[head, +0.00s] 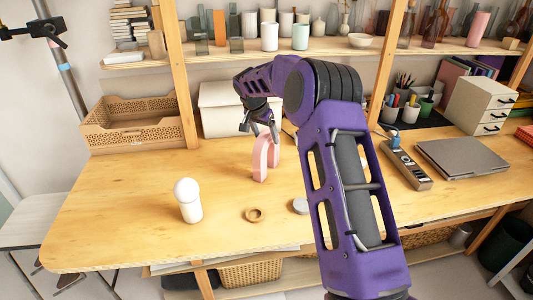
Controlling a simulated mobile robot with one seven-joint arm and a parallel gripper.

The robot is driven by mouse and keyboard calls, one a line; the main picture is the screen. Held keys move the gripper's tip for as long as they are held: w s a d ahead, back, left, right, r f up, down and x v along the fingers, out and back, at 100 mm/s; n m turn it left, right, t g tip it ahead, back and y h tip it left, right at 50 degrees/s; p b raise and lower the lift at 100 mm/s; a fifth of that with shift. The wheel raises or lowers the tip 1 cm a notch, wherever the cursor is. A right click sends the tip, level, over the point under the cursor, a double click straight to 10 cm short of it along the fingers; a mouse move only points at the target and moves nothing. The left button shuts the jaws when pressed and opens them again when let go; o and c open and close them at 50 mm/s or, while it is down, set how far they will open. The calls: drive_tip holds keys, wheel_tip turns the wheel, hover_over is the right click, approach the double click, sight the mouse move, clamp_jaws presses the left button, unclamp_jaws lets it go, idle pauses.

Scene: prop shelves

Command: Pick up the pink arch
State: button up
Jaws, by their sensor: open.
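The fingers are open. One finger shows close to the arch's upper right part; I cannot tell whether it touches. Part of the gripper is hidden by my own arm's links and by the angle of view.
A white bulb-topped object (188,201), a wooden ring (254,214) and a grey round piece (300,206) stand in front. A tan crate (134,124) and white box (222,110) are behind. A power strip (404,166) and laptop (462,158) lie right. The table's left front is clear.

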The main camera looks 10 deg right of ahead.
drive_tip(key=shift+x, duration=0.85)
drive_tip(key=shift+r, duration=0.1)
clamp_jaws()
idle(0.6)
